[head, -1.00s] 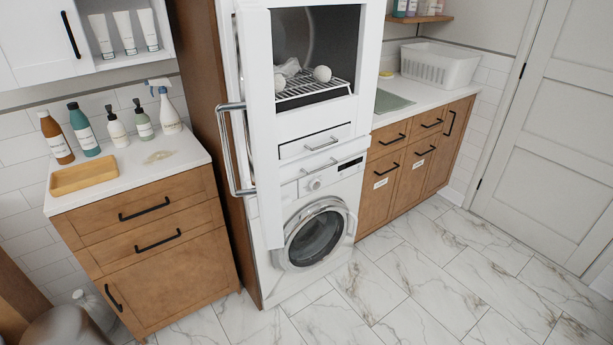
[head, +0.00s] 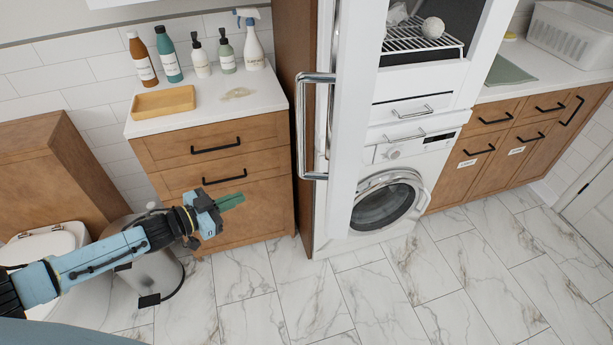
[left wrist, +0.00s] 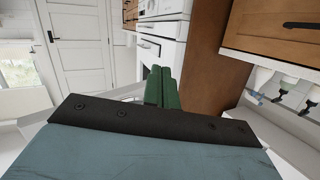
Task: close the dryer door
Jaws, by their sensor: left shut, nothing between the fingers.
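The dryer is the white upper unit above a washing machine (head: 385,200); its front is open, showing a wire rack (head: 425,42) with a white ball (head: 433,27). The dryer door (head: 352,110) is a tall white panel standing open toward me, seen at a steep angle, with a chrome bar handle (head: 301,130) on its left side. My left gripper (head: 231,201), with green fingers, is shut and empty, left of and lower than the handle and apart from it. In the left wrist view its fingers (left wrist: 163,88) show close together. My right gripper is out of view.
A wooden cabinet (head: 215,155) with several bottles and a wooden tray (head: 163,102) stands left of the dryer, behind my left gripper. A toilet (head: 45,240) and a grey bin (head: 150,275) are at the left. The marble floor (head: 300,295) before the machines is clear.

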